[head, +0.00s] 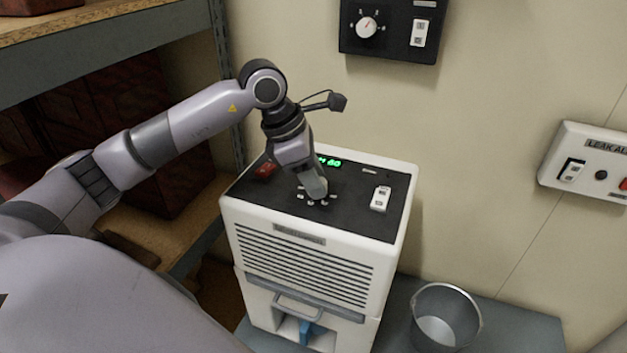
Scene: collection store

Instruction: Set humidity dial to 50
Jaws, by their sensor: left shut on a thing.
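The white dehumidifier (386,241) stands on a grey surface, with a black control panel (352,185) on its top. A green lit display (329,161) on the panel seems to read 60, its left part hidden by my gripper. My left gripper (317,192) points down onto the panel and is shut on the humidity dial, which its fingers hide. White marks (311,203) show around the dial's front. A white rocker switch (381,198) is right of the gripper, and a red part (265,170) is left of it. My right gripper is not in view.
A metal bucket (444,318) stands right of the dehumidifier. A black wall box (390,28) with another dial (367,27) hangs above. A leak alarm box (588,162) is on the right wall. Shelving (125,45) with dark red boxes (130,100) stands at left.

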